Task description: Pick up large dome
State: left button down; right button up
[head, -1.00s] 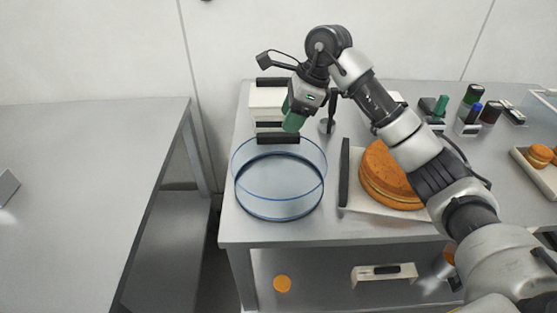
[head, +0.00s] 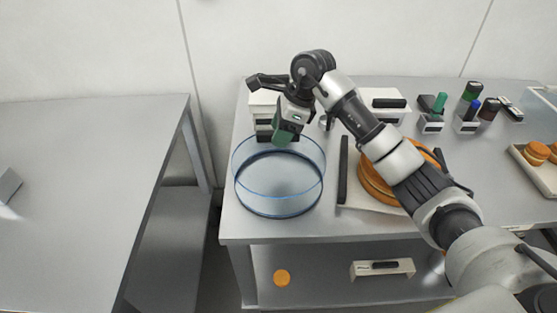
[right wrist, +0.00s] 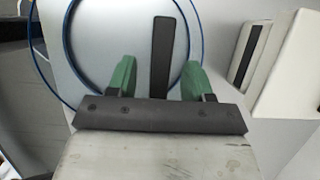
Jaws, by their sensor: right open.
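The large dome (head: 278,214) is a clear round cover with blue rims, standing near the left front of the right-hand table. My right gripper (head: 284,138), with green fingers, is open above the dome's rear top edge and tilted downward. In the right wrist view the open fingers (right wrist: 157,78) are spread, with a dark bar (right wrist: 162,45) showing between them. The dome's blue rims (right wrist: 64,30) curve behind them. I cannot tell whether the bar belongs to the dome or how far it is from the fingers. My left gripper is not in view.
A tray (head: 372,203) with orange-brown rounds (head: 376,188) stands right of the dome, partly behind my right arm. White blocks with dark bars (head: 262,105) stand behind the dome. Stamps and small bottles (head: 472,92) are at the back right. The left table (head: 80,190) is mostly clear.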

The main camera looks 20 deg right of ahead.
jog(key=shift+f, duration=0.1)
grip_shut()
dwell(0.3)
